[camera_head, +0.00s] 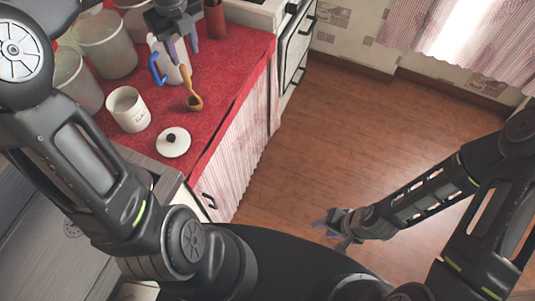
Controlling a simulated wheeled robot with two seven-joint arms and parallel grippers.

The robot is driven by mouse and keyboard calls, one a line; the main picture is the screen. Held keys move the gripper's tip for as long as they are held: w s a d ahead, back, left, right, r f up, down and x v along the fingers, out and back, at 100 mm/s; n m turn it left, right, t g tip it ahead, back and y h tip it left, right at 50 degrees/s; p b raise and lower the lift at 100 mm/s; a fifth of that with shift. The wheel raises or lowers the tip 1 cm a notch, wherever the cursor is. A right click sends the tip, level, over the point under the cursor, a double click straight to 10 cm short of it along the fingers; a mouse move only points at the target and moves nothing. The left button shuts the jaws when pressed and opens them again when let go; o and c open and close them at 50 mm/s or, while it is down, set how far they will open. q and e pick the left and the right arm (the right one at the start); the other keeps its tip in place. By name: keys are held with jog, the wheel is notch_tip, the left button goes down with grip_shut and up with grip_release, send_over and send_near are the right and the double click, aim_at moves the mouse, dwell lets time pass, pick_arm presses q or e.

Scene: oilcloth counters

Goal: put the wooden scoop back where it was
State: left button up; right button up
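The wooden scoop (192,93) is on the red oilcloth counter, its bowl toward me and its handle pointing away, close beside a white jug (166,67) with a blue handle. My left gripper (184,53) is above the handle's far end, fingers pointing down and spread apart. I see no grip on the scoop; the exact height gap cannot be told. A white lettered canister (128,109) stands open at left, its inside only partly visible. Its white lid with a black knob (173,143) lies apart from it. My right gripper (332,233) is over the floor, fingers apart and empty.
Several large pale jars (104,45) stand along the counter's left side. A reddish-brown cylinder (214,20) stands at the back by the stove (291,50). Red oilcloth (228,75) is clear right of the scoop. The wooden floor (345,130) is open.

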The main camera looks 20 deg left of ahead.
pick_arm(q)
jog(key=s+d+f+n+h, duration=0.1)
jog(key=d+f+n+h, duration=0.1)
jog(key=d+f+n, duration=0.7)
jog(key=s+d+f+n+h, duration=0.2)
jog(key=d+f, duration=1)
jog(key=f, duration=0.5)
jog(key=s+d+f+n, duration=0.4)
jog(key=s+f+n, duration=0.1)
jog(key=s+n, duration=0.2)
jog(key=s+d+f+n+h, duration=0.1)
jog(key=s+d+f+n, duration=0.4)
jog(key=s+f+n, duration=0.1)
jog(key=s+n, duration=0.1)
jog(key=s, duration=0.1)
jog(key=shift+s+f+n, duration=0.25)
jog(key=shift+s+n, duration=0.05)
jog(key=shift+s, duration=0.1)
